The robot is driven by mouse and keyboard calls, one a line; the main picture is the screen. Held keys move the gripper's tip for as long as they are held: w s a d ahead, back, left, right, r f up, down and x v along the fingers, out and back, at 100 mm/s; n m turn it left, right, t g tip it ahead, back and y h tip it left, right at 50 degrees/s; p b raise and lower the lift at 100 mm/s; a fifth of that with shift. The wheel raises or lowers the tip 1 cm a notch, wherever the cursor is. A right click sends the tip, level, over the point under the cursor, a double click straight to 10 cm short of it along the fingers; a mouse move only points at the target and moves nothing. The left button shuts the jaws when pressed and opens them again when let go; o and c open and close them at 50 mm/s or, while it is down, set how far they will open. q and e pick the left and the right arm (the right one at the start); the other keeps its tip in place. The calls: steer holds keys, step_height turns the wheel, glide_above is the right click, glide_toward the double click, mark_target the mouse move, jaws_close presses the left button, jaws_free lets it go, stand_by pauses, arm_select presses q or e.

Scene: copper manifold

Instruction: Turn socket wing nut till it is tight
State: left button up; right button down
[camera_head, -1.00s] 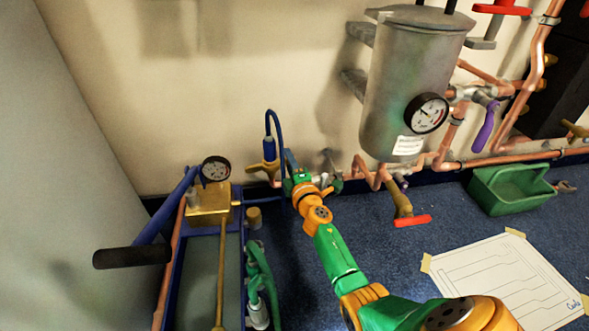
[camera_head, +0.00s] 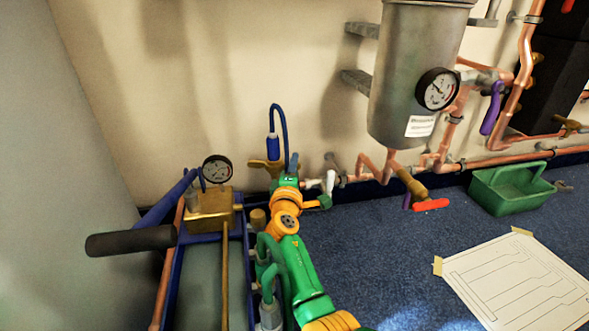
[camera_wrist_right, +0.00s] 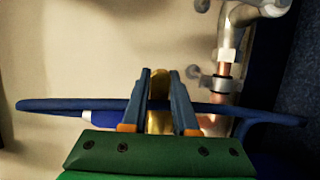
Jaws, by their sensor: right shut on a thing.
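The brass wing nut (camera_head: 260,165) stands low by the wall, left of my right gripper (camera_head: 289,164) in the head view. A blue fitting and blue hose (camera_head: 285,115) rise above it. In the right wrist view, the blue fingers of my right gripper (camera_wrist_right: 159,82) are shut on the brass wing (camera_wrist_right: 158,96), one finger on each side. The gripper hides part of the nut, and the thread behind it cannot be seen. My left gripper is in neither view.
A blue-framed pump with a black-gripped lever (camera_head: 131,241) and a gauge (camera_head: 217,169) stands close on the left. Copper pipes (camera_head: 375,170) and a grey tank (camera_head: 412,75) lie right. A green tray (camera_head: 510,188) and paper sheet (camera_head: 520,278) rest on blue floor.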

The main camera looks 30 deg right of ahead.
steer(key=c, duration=0.7)
jaws_free()
